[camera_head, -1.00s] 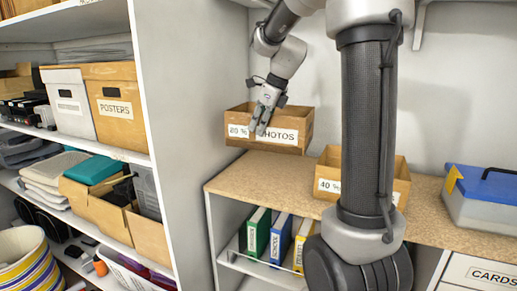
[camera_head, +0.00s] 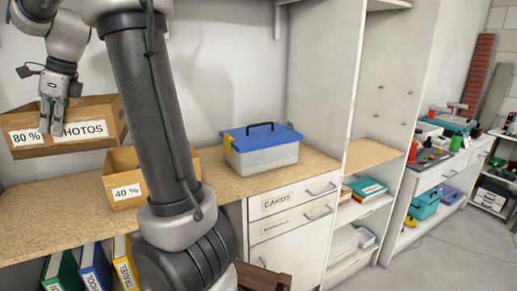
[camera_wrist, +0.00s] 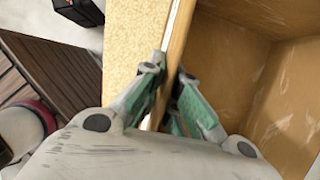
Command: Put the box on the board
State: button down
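The open cardboard box labelled "80 %" and "PHOTOS" (camera_head: 30,151) is at the left of the head view. My gripper (camera_head: 52,130) is shut on its labelled front wall, with one finger on each side. The box looks raised above the tan board (camera_head: 45,215), with wall showing between them. In the wrist view, the fingers (camera_wrist: 168,110) pinch the thin box wall, and the empty-looking box interior (camera_wrist: 230,70) fills the right side. The board surface (camera_wrist: 135,35) shows left of the wall.
A second open box labelled "40 %" (camera_head: 127,192) stands on the board, partly behind my arm. A blue-lidded toolbox (camera_head: 262,160) stands further right. Binders (camera_head: 95,268) are below the board, and drawers (camera_head: 290,198) are below the toolbox. Bare board lies left of the "40 %" box.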

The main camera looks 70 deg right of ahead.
aim_at(357, 153)
jog(key=j+z, duration=0.2)
jog(key=z, duration=0.3)
jog(key=j+z, duration=0.25)
jog(key=z, duration=0.25)
jog(key=k+j+z, duration=0.1)
jog(key=z, duration=0.4)
jog(key=k+j+z, duration=0.1)
jog(key=j+z, duration=0.15)
jog(key=z, duration=0.2)
jog(key=k+j+z, duration=0.1)
jog(key=z, duration=0.4)
jog(key=i+l+z, duration=0.3)
jog(key=i+l+u, duration=0.2)
jog(key=l, duration=0.15)
jog(key=i+l+u, duration=0.15)
jog(key=l, duration=0.2)
jog(key=i+l+u, duration=0.2)
jog(key=l, duration=0.15)
jog(key=l+u, duration=0.15)
jog(key=l, duration=0.25)
jog(key=i+j, duration=0.1)
jog(key=i, duration=0.25)
jog(key=j+u, duration=0.05)
